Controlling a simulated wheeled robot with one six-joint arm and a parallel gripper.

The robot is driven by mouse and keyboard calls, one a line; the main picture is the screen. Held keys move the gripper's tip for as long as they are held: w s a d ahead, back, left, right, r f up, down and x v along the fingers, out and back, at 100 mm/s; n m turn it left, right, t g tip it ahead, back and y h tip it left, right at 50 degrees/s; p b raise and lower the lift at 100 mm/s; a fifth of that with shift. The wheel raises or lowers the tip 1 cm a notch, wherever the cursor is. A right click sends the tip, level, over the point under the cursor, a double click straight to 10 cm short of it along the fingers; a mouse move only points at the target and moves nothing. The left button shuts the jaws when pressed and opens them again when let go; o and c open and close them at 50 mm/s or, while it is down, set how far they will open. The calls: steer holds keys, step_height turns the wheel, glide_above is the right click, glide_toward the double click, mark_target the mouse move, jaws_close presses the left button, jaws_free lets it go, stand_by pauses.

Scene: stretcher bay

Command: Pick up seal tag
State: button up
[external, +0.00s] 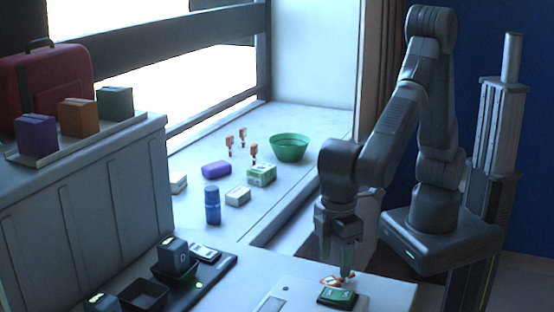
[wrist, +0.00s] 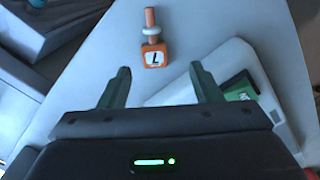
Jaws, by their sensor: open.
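An orange seal tag (wrist: 154,54) with a white face marked "L", a pale ring and a thin stem lies on the pale worktop in the wrist view. In the external view the orange tag (external: 329,281) lies under my gripper (external: 338,266), partly hidden by a finger. In the wrist view my gripper (wrist: 161,71) is open, with its two green fingers apart. The tag's square end is just beyond the fingertips, roughly centred between them, and nothing is held. Several similar orange tags (external: 242,135) stand on the window ledge.
A white tray (external: 290,296) with a green-and-black item (external: 338,297) sits close beside the tag; its edge shows near the right finger in the wrist view (wrist: 238,62). A black charger strip (external: 217,271) is at left. A green bowl (external: 289,147) stands on the ledge.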

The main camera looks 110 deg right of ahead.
mark_target(330, 281)
steer(key=shift+w+d+f+p, duration=0.15)
steer(key=shift+f+p, duration=0.15)
steer(key=shift+f, duration=1.05)
steer(key=shift+w+d+f+p, duration=0.15)
steer(key=shift+f+p, duration=0.15)
steer(key=shift+f, duration=1)
steer(key=c, duration=1.1)
steer(key=shift+r, duration=0.15)
